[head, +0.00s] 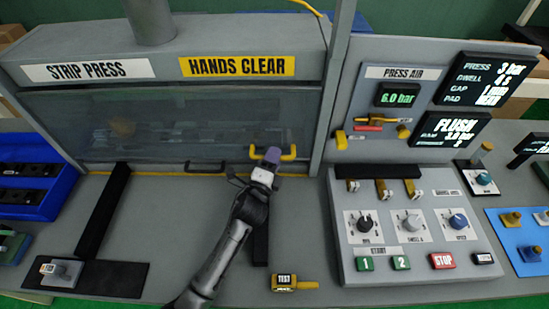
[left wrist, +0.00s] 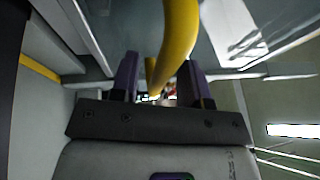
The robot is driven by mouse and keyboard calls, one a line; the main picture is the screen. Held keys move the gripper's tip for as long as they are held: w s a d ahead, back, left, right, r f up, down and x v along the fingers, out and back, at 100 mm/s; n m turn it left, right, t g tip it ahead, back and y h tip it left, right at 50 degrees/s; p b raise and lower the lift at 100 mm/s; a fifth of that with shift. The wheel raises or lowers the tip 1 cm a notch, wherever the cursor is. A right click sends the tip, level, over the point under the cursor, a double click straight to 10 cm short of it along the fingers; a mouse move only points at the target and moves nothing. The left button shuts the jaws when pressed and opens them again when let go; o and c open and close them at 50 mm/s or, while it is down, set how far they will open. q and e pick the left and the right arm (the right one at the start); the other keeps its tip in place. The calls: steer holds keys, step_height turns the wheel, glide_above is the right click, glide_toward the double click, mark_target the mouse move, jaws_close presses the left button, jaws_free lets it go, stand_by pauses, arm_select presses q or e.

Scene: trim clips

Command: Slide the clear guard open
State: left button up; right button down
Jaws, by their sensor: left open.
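The clear guard (head: 210,120) is a see-through panel across the front of the strip press, covering its opening; its lower edge is near the yellow line on the bench. A yellow handle (head: 288,153) is at its lower right. My left gripper (head: 268,162) is at this handle, with purple fingers. In the left wrist view, the fingers of the gripper (left wrist: 161,78) stand apart, and the yellow handle (left wrist: 181,35) passes between and above them. I cannot tell whether either finger touches it. My right gripper is not in view.
A dark handle (head: 205,167) is left of the yellow one. A grey post (head: 330,90) stands just right of the guard. The button panel (head: 405,230) is to the right. A yellow TEST piece (head: 293,283) lies on the bench. Bench space left of my arm is mostly clear.

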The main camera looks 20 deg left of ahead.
arm_select(q)
steer(key=shift+w, duration=0.35)
jaws_close()
stand_by(0.4)
